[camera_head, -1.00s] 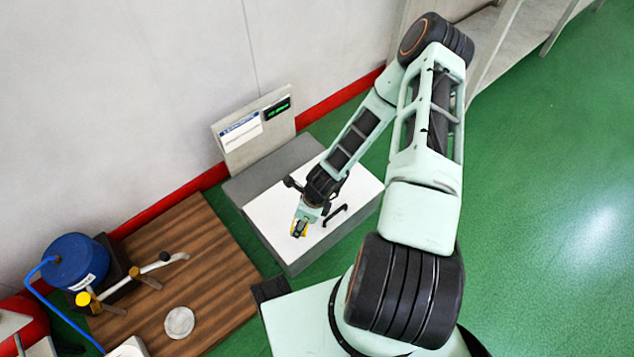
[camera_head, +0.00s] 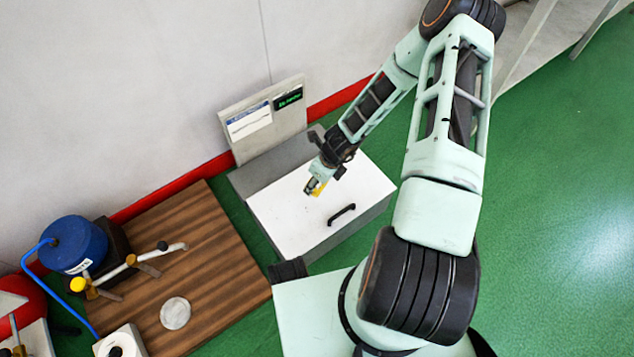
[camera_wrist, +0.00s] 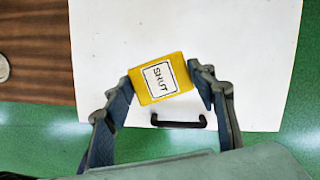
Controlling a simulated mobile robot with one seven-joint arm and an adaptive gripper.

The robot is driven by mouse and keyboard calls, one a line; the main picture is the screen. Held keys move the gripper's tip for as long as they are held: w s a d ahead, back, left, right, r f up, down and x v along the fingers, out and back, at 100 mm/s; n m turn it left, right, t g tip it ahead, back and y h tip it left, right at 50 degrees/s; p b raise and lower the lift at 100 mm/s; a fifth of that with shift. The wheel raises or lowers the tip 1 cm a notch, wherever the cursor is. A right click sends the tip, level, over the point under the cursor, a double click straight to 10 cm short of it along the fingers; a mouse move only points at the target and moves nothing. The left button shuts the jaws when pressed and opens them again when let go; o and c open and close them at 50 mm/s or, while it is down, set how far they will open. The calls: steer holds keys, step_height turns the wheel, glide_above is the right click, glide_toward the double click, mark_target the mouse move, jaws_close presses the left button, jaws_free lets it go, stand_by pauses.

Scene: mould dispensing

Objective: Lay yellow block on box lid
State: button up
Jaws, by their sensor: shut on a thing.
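The yellow block (camera_wrist: 160,78) carries a white label reading "SHUT" and sits between the fingertips in the wrist view. My gripper (camera_wrist: 160,84) is shut on it, one finger on each side. In the head view the block (camera_head: 316,187) shows small at the end of my gripper (camera_head: 315,184), over the white box lid (camera_head: 285,220). The lid (camera_wrist: 230,40) also fills most of the wrist view behind the block. I cannot tell whether the block touches the lid. A black handle (camera_head: 341,214) is on the lid, near the front edge.
A panel with a label and green display (camera_head: 265,120) stands behind the box. To the left, a wooden board (camera_head: 215,250) bears a blue container (camera_head: 75,245), a rod with a yellow knob and a pale disc (camera_head: 175,313). Green floor lies to the right.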

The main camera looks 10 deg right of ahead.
steer(key=w+f, duration=0.1)
steer(key=f, duration=0.1)
steer(key=w+f+b, duration=0.1)
steer(key=w+f, duration=0.1)
steer(key=w+d+f+b, duration=0.1)
steer(key=w+f, duration=0.1)
steer(key=shift+w, duration=0.15)
steer(key=shift+w+d+f+b, duration=0.1)
steer(key=shift+f+b, duration=0.6)
steer(key=shift+f, duration=0.95)
steer(key=shift+f, duration=0.1)
steer(key=o, duration=1)
steer(key=shift+o, duration=0.2)
steer(key=p+v, duration=0.4)
steer(key=v, duration=0.8)
steer(key=shift+w, duration=0.1)
